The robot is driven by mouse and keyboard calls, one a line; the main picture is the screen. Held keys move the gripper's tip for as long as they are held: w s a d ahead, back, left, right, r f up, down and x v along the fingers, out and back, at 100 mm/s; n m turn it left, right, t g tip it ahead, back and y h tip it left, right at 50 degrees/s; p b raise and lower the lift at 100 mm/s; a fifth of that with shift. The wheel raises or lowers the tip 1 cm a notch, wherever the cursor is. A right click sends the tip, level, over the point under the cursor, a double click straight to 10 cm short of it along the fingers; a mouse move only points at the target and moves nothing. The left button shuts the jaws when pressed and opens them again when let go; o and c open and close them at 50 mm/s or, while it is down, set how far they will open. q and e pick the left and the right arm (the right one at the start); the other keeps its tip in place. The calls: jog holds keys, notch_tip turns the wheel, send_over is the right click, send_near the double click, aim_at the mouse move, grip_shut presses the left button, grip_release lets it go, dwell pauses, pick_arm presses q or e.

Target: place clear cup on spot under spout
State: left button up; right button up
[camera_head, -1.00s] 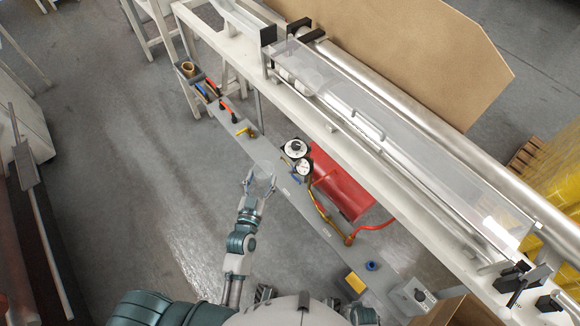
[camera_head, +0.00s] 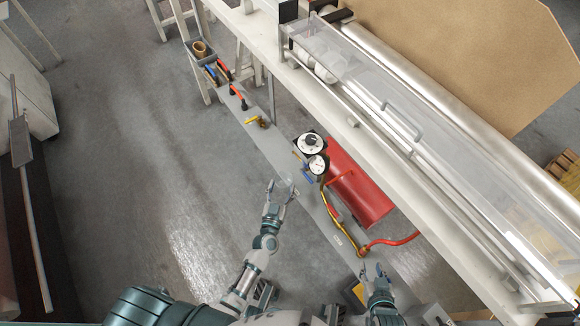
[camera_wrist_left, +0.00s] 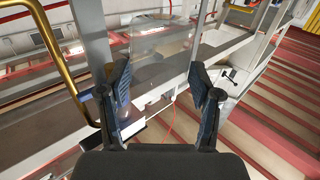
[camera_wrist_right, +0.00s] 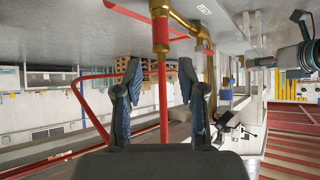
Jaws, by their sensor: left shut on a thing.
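My left gripper (camera_head: 281,187) is shut on the clear cup (camera_head: 288,181), which is faint and see-through in the head view. In the left wrist view the clear cup (camera_wrist_left: 160,45) shows between and beyond the fingertips (camera_wrist_left: 160,80). The cup is beside the grey shelf, left of the two round gauges (camera_head: 313,152). A valve with a blue handle (camera_head: 307,178) is close to its right. I cannot make out which fitting is the spout, nor the spot under it. My right gripper (camera_head: 375,271) is open and empty near the red hose (camera_head: 393,241); its fingers (camera_wrist_right: 166,88) are apart.
A red tank (camera_head: 358,188) and a brass pipe (camera_head: 335,212) are by the shelf (camera_head: 288,158). A yellow-handled valve (camera_head: 257,121) and a tool tray (camera_head: 207,60) are further up the shelf. The white machine frame (camera_head: 310,90) runs along the right.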

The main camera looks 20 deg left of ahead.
pick_arm(q)
jog(key=w, duration=0.3)
jog(key=w+b, duration=0.1)
jog(key=w, duration=0.3)
jog(key=w+b, duration=0.1)
jog(key=w, duration=0.2)
jog(key=shift+w+d+f, duration=0.1)
jog(key=shift+w+d, duration=0.1)
jog(key=shift+d, duration=0.05)
jog(key=shift+w+a, duration=0.1)
jog(key=shift+w, duration=0.2)
jog(key=shift+a+f+b, duration=0.15)
jog(key=shift+b, duration=0.2)
notch_tip(320, 180, down, 3)
jog(key=shift+f+b, duration=0.15)
jog(key=shift+b, duration=1.05)
jog(key=shift+r, duration=0.2)
pick_arm(e)
jog(key=w+a+r+t+y, duration=0.1)
jog(key=w+r+t, duration=0.1)
jog(key=r+t, duration=0.3)
jog(key=w+a+r+t+y, duration=0.1)
jog(key=w+r+t+y, duration=0.1)
jog(key=r+t, duration=0.3)
jog(key=shift+w+r, duration=0.8)
jog(key=shift+r, duration=0.1)
